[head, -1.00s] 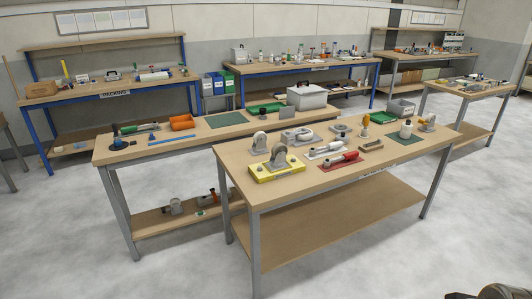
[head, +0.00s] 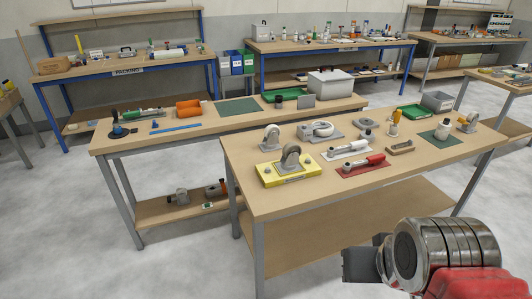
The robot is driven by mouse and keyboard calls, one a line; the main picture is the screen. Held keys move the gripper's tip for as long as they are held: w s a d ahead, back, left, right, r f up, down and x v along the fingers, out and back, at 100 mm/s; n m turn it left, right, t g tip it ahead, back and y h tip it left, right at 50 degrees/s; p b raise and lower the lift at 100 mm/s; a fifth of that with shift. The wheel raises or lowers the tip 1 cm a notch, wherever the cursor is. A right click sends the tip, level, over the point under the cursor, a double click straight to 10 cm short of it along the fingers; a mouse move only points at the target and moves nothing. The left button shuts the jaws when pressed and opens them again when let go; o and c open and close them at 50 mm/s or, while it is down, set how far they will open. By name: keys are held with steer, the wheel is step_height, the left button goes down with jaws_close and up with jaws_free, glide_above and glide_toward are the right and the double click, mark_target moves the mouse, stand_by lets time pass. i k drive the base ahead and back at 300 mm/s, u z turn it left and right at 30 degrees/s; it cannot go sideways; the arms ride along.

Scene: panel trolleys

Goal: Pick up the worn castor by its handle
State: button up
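Several castor-like wheels show, and I cannot tell by marking which is the worn one. One grey castor (head: 290,157) stands on a yellow tray (head: 268,180) at the near left of the front bench. Another grey castor (head: 272,137) stands just behind it. A third castor (head: 468,122), with some orange on it, is at the bench's right end. My gripper (head: 358,265) is at the lower right, in front of the bench's near edge and well apart from the castors. Its dark fingers are seen edge-on, so their opening is hidden.
Another bench (head: 120,143) stands close behind. Clear floor lies in front at left.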

mark_target(290, 158)
steer(key=u, duration=0.5)
steer(key=i, duration=1.3)
steer(key=u, duration=0.4)
